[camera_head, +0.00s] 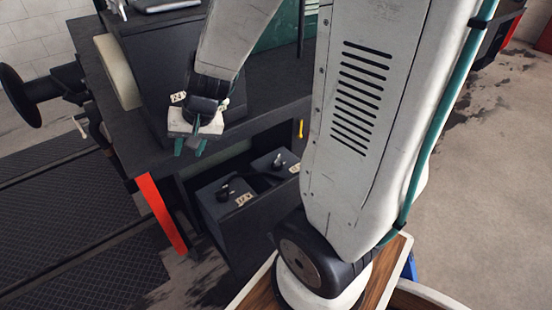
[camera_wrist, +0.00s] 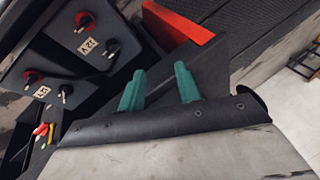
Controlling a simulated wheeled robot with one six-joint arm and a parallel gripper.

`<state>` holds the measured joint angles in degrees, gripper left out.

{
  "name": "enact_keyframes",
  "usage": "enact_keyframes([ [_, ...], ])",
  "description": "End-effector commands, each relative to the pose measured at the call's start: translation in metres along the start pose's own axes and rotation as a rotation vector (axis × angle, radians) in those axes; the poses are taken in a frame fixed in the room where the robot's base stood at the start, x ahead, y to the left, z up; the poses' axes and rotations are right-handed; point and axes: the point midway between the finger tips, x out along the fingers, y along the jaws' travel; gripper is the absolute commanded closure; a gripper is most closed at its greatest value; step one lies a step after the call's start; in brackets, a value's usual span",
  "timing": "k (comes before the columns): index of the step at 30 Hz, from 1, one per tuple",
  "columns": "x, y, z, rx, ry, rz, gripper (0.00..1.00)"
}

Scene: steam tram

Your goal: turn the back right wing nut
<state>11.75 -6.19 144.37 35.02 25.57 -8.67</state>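Dark battery-like boxes (camera_head: 218,210) with pale labels stand in a recess below the dark deck. In the head view, a dark wing nut (camera_head: 223,191) shows on the nearer box and another (camera_head: 278,160) on the farther right one. The wrist view shows several wing nuts, two on red round bases, one at the top (camera_wrist: 85,20) and one lower left (camera_wrist: 32,76). I cannot tell for sure which is the back right one. My gripper (camera_head: 190,146) is up and left of the boxes; its teal fingers (camera_wrist: 160,88) are apart, with nothing between them.
A red-orange bar (camera_head: 161,213) stands left of the boxes. The dark deck (camera_head: 270,82) overhangs behind them. A yellow handle (camera_head: 300,128) is beside the recess; yellow and red pieces (camera_wrist: 46,130) show in the wrist view. Open floor (camera_head: 470,170) lies to the right.

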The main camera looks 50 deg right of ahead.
Motion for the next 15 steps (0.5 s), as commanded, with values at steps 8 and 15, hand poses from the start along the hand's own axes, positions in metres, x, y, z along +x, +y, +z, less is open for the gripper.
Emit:
enact_keyframes([
  [8,0.1,0.112,-0.044,0.394,0.169,0.212,0.66],
  [15,0.14,0.207,-0.033,0.594,0.256,0.457,0.66],
])
